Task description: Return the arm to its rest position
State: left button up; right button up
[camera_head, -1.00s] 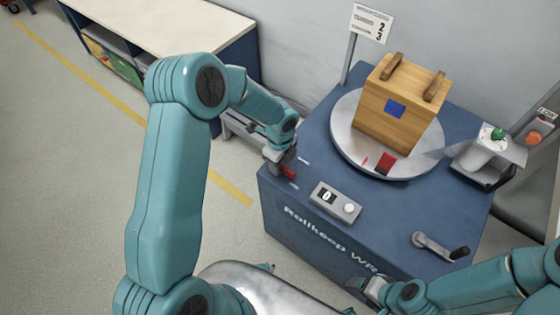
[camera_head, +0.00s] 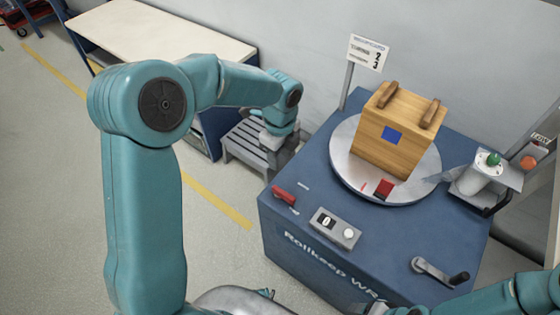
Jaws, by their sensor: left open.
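My left arm rises on the left of the head view and bends over to the right. My left gripper (camera_head: 280,157) hangs open and empty, pointing down, off the blue machine's left back edge and apart from it. Its fingers are small and partly dark. My right arm (camera_head: 490,303) shows at the bottom right corner; its gripper end is cut off by the lower edge.
The blue machine (camera_head: 330,260) carries a turntable (camera_head: 345,172) with a wooden box (camera_head: 400,135), a red lever (camera_head: 284,195), a counter (camera_head: 335,228) and a crank (camera_head: 440,272). A grey step stool (camera_head: 240,152) and a workbench (camera_head: 150,35) stand behind my left arm.

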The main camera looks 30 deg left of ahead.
dwell(0.5)
pick_arm(q)
jog(key=s+d+f+n+h+p, duration=0.1)
jog(key=s+d+f+n+h, duration=0.1)
jog(key=s+d+f+n, duration=0.4)
jog(key=s+d+f+n+h+p, duration=0.2)
jog(key=s+d+f+n, duration=0.4)
jog(key=s+f+n, duration=0.6)
jog(key=s+n, duration=0.2)
jog(key=n, duration=0.1)
jog(key=shift+s+d+n+p, duration=0.2)
jog(key=shift+n+p, duration=0.1)
jog(key=shift+n, duration=0.1)
